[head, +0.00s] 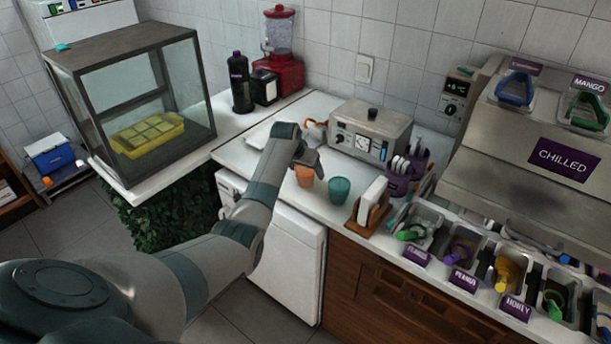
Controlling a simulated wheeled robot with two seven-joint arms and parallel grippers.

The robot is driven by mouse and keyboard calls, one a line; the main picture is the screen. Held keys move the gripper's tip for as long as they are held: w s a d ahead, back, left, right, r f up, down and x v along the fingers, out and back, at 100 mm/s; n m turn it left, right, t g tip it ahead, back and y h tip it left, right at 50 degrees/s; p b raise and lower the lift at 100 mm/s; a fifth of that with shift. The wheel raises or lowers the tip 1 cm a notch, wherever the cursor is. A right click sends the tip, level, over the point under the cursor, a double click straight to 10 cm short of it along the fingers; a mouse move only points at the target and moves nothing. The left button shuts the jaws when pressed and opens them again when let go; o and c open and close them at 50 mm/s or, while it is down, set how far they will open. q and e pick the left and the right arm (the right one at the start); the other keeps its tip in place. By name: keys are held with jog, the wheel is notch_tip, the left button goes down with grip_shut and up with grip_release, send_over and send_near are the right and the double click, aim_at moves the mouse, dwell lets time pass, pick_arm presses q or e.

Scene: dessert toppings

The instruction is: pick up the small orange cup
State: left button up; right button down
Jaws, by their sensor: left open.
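The small orange cup (304,177) stands upright on the white counter, left of a teal cup (339,189). My left arm reaches in from the lower left, and its gripper (313,165) is at the orange cup, over its upper part. The gripper is open. It hides part of the cup's rim, and I cannot tell whether the fingers touch the cup. My right gripper is not in view.
A wooden holder with white napkins (372,200) stands right of the teal cup. A metal appliance (370,133) is behind the cups, with a purple rack (398,183) beside it. Topping tubs with scoops line the right. The counter's front edge (285,201) is close to the cups.

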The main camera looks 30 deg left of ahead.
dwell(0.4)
pick_arm(q)
jog(key=c, duration=1.1)
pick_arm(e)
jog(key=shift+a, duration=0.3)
